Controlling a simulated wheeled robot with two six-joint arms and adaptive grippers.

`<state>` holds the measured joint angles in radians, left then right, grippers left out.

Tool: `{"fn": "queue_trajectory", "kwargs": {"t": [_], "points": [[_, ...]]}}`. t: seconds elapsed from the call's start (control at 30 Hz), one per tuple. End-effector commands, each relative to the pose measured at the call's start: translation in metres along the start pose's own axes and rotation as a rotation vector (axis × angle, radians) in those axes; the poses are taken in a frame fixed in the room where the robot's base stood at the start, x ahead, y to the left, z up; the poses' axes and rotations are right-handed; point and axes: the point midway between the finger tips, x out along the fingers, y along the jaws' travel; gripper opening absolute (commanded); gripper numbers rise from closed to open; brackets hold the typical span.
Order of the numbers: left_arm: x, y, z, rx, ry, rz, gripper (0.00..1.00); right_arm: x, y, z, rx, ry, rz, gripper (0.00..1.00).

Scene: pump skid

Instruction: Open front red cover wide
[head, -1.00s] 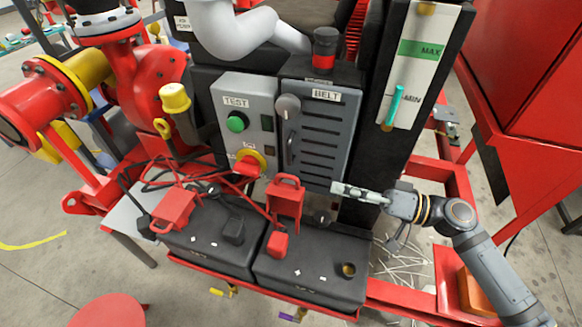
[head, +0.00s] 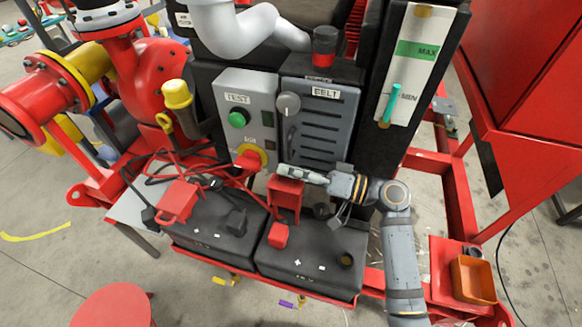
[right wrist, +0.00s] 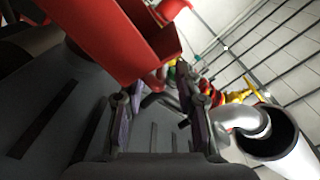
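Several red covers sit on two black battery-like boxes; I cannot tell for sure which is the front one. A box-shaped red cover (head: 286,197) stands upright at the back of the right black box (head: 310,265). A small red cap (head: 278,236) sits in front of it. Another red cover (head: 177,202) stands on the left black box (head: 205,243). My right gripper (head: 284,171) reaches from the right, its fingertips at the upright cover's top edge. In the right wrist view its fingers (right wrist: 160,104) are apart, with a red cover (right wrist: 125,40) just above them. My left gripper is out of view.
The grey BELT panel (head: 320,115) and TEST box (head: 243,110) stand close behind the gripper. Red and black cables (head: 165,160) lie at the left. An orange bin (head: 472,280) sits at lower right.

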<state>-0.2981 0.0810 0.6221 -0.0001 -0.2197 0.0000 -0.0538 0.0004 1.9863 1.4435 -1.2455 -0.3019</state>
Motion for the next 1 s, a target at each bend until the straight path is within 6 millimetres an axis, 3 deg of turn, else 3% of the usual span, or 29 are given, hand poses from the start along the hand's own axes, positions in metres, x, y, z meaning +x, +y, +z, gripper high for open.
{"fn": "queue_trajectory", "kwargs": {"t": [0.33, 0.6, 1.0], "points": [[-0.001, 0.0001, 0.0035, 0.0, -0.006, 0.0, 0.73, 0.005, -0.0001, 0.0006, 0.0, -0.002, -0.001, 0.33], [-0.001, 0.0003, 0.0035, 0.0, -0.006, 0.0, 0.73, 0.0048, -0.0001, 0.0005, 0.0, -0.001, -0.001, 0.0], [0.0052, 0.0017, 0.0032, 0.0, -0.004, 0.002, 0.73, 0.0047, 0.0023, 0.0023, -0.015, -0.001, 0.0, 0.0]]}}
